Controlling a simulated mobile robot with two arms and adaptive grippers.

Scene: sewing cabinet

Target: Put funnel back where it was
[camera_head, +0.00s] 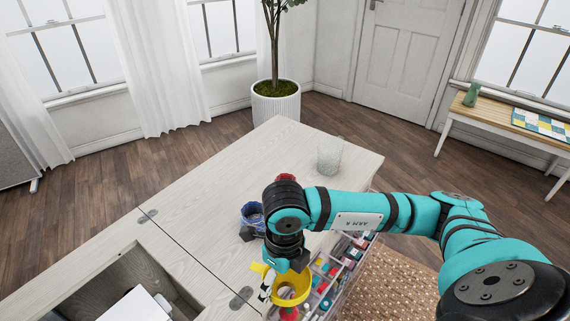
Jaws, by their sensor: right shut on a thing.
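The yellow funnel (303,291) shows at the bottom centre, with its wide round mouth facing up. My right gripper (267,277) is shut on the funnel at its left side. It holds the funnel over the edge of the open compartment drawer (343,276) at the cabinet's right side. My right arm comes in from the right and hides part of the tabletop and drawer. Whether the funnel touches anything below cannot be told. My left gripper is not in view.
The pale wooden cabinet top (205,205) is mostly clear. A clear ribbed glass (329,155) stands near its far right corner. A blue container (252,214) is left of my wrist. An open well (105,283) with a white object lies at lower left. The drawer holds several coloured items.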

